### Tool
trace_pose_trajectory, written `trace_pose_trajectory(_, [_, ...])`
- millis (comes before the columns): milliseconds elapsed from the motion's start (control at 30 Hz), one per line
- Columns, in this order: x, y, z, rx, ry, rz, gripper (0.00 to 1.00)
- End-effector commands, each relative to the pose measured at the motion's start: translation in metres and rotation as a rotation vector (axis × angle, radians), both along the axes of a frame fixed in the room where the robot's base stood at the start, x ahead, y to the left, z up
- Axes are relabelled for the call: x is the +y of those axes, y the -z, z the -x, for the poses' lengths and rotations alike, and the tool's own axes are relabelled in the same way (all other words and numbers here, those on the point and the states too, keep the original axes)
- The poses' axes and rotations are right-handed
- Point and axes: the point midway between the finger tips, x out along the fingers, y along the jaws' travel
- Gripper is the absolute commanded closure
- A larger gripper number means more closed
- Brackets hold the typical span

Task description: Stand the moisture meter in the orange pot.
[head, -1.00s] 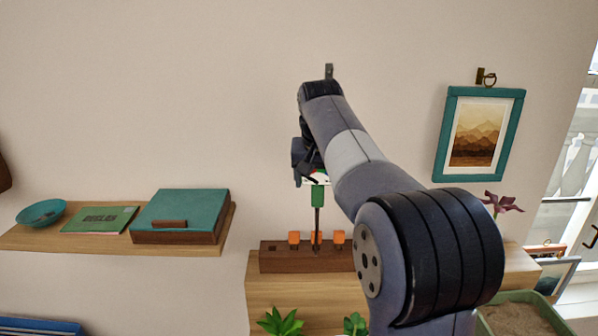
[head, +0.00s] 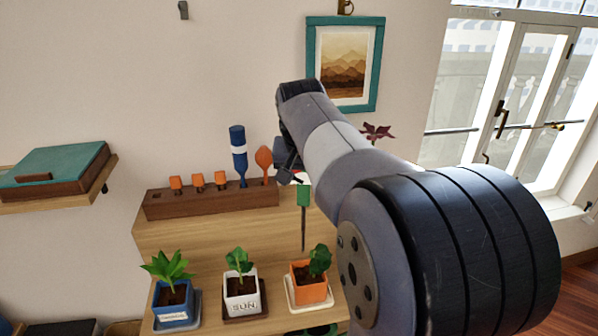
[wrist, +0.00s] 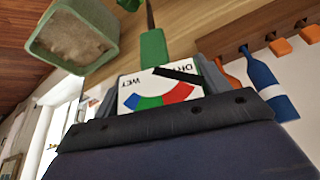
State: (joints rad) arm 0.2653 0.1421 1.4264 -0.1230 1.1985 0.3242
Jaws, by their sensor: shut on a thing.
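The moisture meter has a white dial face marked DRY and WET (wrist: 160,92), a green neck (head: 303,196) and a thin dark probe. My gripper (head: 292,174) is shut on its dial head and holds it upright, probe down. In the head view the probe tip shows just above the plant in the orange pot (head: 309,293); the depth between them is hard to tell. The orange pot stands on a pale saucer (head: 290,303) and holds dark soil and a green plant. In the wrist view my gripper (wrist: 160,78) grips the dial, with the green neck beyond.
A white SUN pot (head: 242,304) and a blue pot (head: 171,313) with plants stand left of the orange pot. A wooden rack (head: 205,203) with orange and blue tools is behind. A green planter of soil (wrist: 112,50) shows in the wrist view.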

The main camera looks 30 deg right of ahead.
Motion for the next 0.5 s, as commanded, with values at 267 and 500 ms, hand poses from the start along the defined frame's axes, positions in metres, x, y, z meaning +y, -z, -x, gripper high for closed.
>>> trace_pose_trajectory(267, [0.0,0.025,0.0,0.0,-0.001,0.0,0.52])
trace_pose_trajectory(500, [0.0,0.048,0.0,0.0,-0.001,0.0,0.52])
